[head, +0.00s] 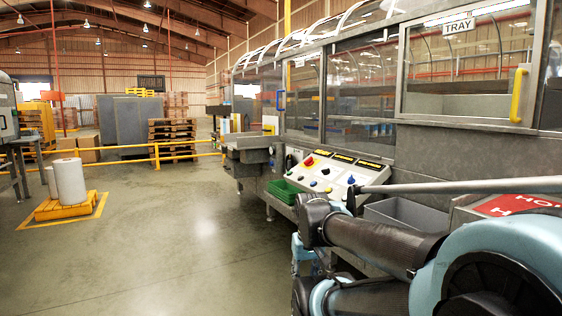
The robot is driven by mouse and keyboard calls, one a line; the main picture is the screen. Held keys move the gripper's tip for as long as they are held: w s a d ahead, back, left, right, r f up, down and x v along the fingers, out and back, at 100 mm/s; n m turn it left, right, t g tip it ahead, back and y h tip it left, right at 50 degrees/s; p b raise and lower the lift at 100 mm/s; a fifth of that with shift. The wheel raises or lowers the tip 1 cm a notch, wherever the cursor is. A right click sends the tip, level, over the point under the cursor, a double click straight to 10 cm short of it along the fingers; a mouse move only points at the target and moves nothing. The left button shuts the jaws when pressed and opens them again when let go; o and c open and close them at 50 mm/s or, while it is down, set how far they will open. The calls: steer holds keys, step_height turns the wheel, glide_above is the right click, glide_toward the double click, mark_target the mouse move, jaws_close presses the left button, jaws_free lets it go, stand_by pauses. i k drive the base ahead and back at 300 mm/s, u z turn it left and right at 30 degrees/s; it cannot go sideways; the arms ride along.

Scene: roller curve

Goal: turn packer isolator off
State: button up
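A sloped white control panel (336,171) is mounted on the long machine, right of the middle in the head view. My arm, with black links and pale blue joints, fills the lower right and stands in front of the panel's lower right side. I cannot make out my gripper's fingers.
A green tray (284,190) sits below the panel's left end. A grey bin (407,214) and a red sign marked HO (513,205) lie right of it. A long grey bar (460,186) crosses there.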

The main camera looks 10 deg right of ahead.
mark_target(309, 162)
steer(key=u, duration=0.15)
steer(key=i, duration=1.45)
steer(key=z, duration=0.7)
